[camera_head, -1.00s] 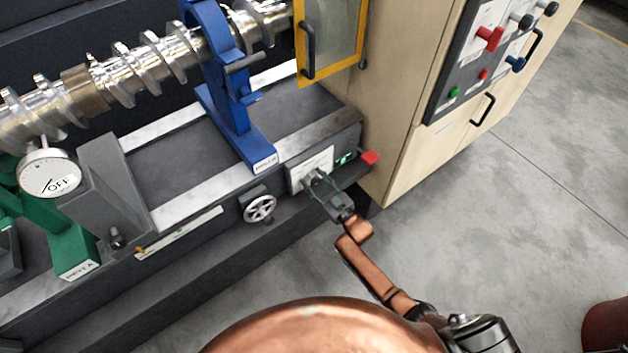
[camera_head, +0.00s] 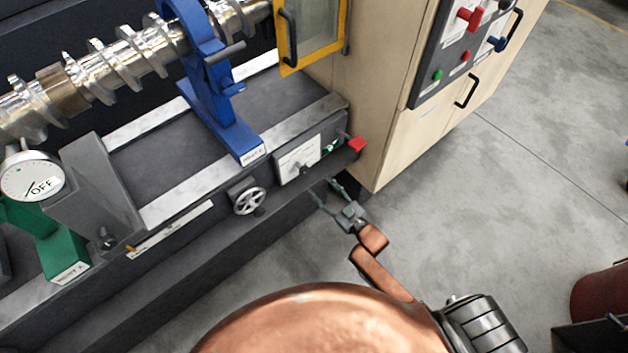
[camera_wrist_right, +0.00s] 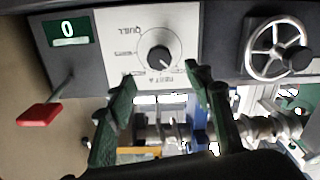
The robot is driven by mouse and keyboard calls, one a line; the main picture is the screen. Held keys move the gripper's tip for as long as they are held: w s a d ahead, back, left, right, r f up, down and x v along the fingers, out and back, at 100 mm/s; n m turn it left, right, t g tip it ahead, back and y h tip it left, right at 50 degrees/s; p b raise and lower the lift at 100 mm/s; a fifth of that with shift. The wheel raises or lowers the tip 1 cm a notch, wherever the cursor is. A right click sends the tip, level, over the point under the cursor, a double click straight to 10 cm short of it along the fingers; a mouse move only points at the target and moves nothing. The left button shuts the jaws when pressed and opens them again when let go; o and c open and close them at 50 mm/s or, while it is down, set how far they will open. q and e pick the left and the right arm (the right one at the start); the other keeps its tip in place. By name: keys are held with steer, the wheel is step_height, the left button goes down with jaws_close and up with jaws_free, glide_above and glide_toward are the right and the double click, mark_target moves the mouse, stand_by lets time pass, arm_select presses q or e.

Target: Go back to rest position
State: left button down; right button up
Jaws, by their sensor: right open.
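My right gripper (camera_head: 332,190) is open and empty, in front of the machine's lower front edge and apart from the panel. In the right wrist view its two green fingers (camera_wrist_right: 160,98) are spread below a white dial panel (camera_wrist_right: 145,45) with a black knob (camera_wrist_right: 159,57). The same white panel (camera_head: 299,160) shows in the head view, up and left of the gripper. A red-tipped lever (camera_head: 357,144) sticks out to its right, and it also shows in the right wrist view (camera_wrist_right: 38,116). My left gripper is not in the head view.
A handwheel (camera_head: 249,200) sits left of the panel. A blue steady rest (camera_head: 218,100) stands around a metal screw (camera_head: 130,62). A beige cabinet (camera_head: 385,110) with red, green and blue controls stands at the right. The grey floor (camera_head: 500,220) right of the gripper is clear.

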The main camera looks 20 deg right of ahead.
steer(key=shift+s+d, duration=0.15)
steer(key=shift+s, duration=0.3)
steer(key=s+d+f+m+g+h+p, duration=0.1)
steer(key=s+d+f+g+h, duration=0.15)
steer(key=s+f, duration=0.65)
steer(key=s+d+f+m+g+h, duration=0.1)
steer(key=s+d+f+g, duration=0.4)
steer(key=f, duration=0.9)
steer(key=s+d+f+m+g+h+p, duration=0.1)
steer(key=s+d+f+h, duration=0.1)
steer(key=s+f, duration=0.75)
steer(key=s+f+g, duration=0.2)
steer(key=s+f, duration=0.3)
steer(key=s, duration=0.6)
steer(key=s+f+m+g, duration=0.1)
steer(key=s+f+g, duration=0.2)
steer(key=s, duration=0.9)
steer(key=s+f+m+g, duration=0.1)
steer(key=s+f+g, duration=0.2)
steer(key=s, duration=0.9)
step_height(320, 180, down, 4)
steer(key=shift+d+r+h+p, duration=0.15)
steer(key=shift+d+h+p, duration=0.15)
steer(key=shift+h+p, duration=0.15)
steer(key=shift+s, duration=0.1)
steer(key=shift+c, duration=0.7)
